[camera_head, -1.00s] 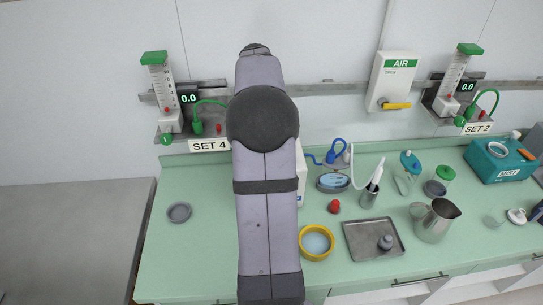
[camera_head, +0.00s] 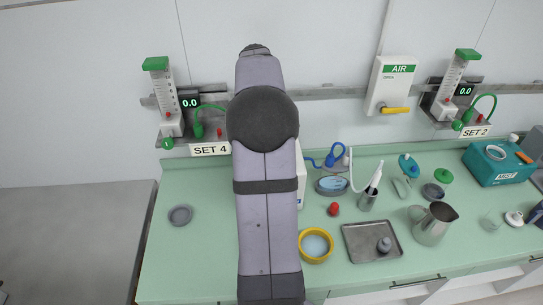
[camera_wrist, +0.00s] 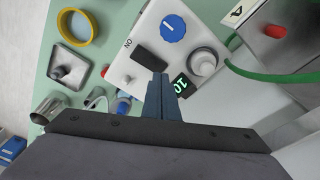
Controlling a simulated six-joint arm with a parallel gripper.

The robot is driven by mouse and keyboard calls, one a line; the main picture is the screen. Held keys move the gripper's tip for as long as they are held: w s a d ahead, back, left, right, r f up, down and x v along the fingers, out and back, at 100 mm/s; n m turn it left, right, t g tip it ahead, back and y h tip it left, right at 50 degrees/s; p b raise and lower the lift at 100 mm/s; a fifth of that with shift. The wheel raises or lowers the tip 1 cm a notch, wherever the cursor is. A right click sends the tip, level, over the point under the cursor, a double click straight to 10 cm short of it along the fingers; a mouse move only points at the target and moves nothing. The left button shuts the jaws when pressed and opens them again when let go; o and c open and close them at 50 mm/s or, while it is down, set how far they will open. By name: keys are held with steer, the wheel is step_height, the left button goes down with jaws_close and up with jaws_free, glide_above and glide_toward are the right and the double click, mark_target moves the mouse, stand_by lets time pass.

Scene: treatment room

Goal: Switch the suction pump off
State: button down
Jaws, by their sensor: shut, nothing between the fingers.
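The suction pump is a white box (camera_wrist: 192,22) with a large blue knob (camera_wrist: 172,28), a black rocker switch (camera_wrist: 149,59) beside an ON label, and a lit green display (camera_wrist: 182,85). It fills the upper middle of the wrist view. In the head view my arm hides most of it; only a white edge (camera_head: 300,178) shows. My gripper (camera_wrist: 160,76) is shut and empty, its tips at the switch's near edge. I cannot tell whether they touch it. The switch's position is unclear. The gripper is hidden in the head view.
Near the pump stand a yellow ring (camera_head: 316,261), a metal tray (camera_head: 357,256), a red ball-like item (camera_head: 334,209) and a metal jug (camera_head: 428,235). A green hose (camera_wrist: 270,76) runs beside the pump in the wrist view. The counter's left part (camera_head: 195,255) is mostly clear.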

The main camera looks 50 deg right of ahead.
step_height(320, 180, up, 5)
steer(key=p, duration=0.4)
stand_by(0.5)
